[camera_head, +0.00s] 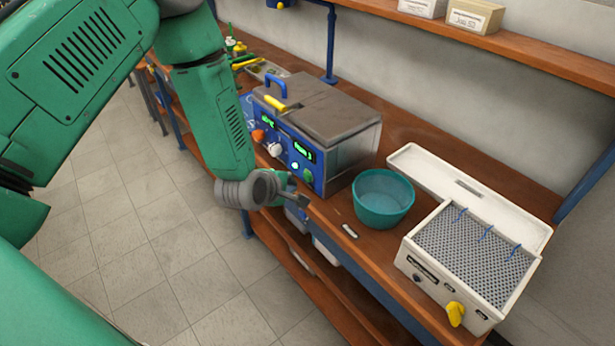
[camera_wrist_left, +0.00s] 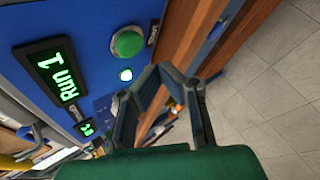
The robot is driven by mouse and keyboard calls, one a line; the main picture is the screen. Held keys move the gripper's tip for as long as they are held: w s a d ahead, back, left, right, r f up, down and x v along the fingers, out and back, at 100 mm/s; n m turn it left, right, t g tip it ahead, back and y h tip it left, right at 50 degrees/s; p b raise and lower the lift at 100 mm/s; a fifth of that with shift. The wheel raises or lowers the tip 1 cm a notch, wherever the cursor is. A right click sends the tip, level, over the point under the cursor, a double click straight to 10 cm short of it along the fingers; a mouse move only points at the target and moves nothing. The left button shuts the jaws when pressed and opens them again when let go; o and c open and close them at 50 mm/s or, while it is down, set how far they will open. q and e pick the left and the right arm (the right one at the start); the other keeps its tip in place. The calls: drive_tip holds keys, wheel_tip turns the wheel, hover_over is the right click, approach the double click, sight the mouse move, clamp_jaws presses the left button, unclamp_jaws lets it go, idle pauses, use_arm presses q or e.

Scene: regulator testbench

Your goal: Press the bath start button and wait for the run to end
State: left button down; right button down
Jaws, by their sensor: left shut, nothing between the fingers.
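The bath (camera_head: 325,110) stands on the wooden bench with its grey lid closed and its blue front panel facing the aisle. In the left wrist view, its display (camera_wrist_left: 58,72) reads "Run 1" in green. My left gripper (camera_head: 302,200) is shut and empty, just in front of the panel's lower right part. In the wrist view its fingertips (camera_wrist_left: 158,68) are near the button and lamp, apart from the button in the picture. My right gripper is not in view.
A teal bowl (camera_head: 383,197) stands right of the bath, close to my left gripper. A white box with a perforated top and yellow knob (camera_head: 455,313) stands farther right. A small light object (camera_head: 349,231) lies near the bench edge. Shelf boxes are above.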

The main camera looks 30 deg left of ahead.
use_arm(q)
drive_tip(key=s+a, duration=0.2)
drive_tip(key=s, duration=0.1)
drive_tip(key=shift+s, duration=0.2)
drive_tip(key=shift+d, duration=0.25)
drive_tip(key=shift+a, duration=0.1)
idle(0.3)
